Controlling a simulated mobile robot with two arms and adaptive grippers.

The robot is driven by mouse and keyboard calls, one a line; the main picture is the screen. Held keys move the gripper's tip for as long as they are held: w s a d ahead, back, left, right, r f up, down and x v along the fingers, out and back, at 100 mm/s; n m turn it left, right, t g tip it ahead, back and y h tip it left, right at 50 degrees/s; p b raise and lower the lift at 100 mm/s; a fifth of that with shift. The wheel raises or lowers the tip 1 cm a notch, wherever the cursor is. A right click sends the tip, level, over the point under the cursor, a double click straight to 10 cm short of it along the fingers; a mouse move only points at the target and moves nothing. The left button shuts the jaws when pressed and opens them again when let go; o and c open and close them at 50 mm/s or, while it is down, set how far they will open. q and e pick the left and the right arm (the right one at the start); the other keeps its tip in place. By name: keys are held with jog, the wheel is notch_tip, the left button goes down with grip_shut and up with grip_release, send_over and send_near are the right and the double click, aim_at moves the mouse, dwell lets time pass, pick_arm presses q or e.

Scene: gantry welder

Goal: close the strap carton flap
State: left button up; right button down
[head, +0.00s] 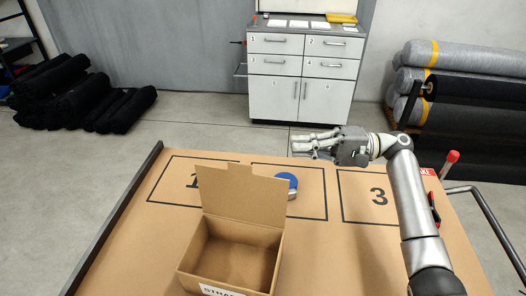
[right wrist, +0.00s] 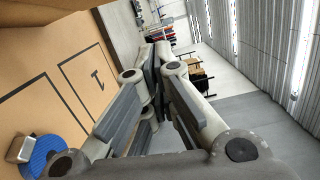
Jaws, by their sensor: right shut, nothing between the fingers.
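The strap carton (head: 235,255) is an open brown box at the front of the table in the head view, with a partly cut-off "STRA..." label on its front. Its flap (head: 242,196) stands up from the far edge, leaning slightly back. My right gripper (head: 294,145) is shut and empty, above the far part of the table, beyond the flap and to its right. Its closed fingers show in the right wrist view (right wrist: 160,60). A brown panel, possibly the flap, shows at that view's upper left. My left gripper is not in view.
The table (head: 330,250) has outlined areas marked 1 and 3. A blue-topped round object (head: 286,184) stands in the middle area, right of the flap. A red-knobbed lever (head: 452,158) and metal rail are at the right edge. A cabinet (head: 305,75) stands beyond.

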jog(key=s+a+r+p, duration=0.1)
jog(key=s+a+p, duration=0.3)
jog(key=a, duration=0.7)
jog(key=p, duration=0.2)
jog(key=shift+s+p, duration=0.2)
jog(key=shift+p, duration=0.2)
jog(key=shift+a, duration=0.1)
jog(key=shift+s, duration=0.1)
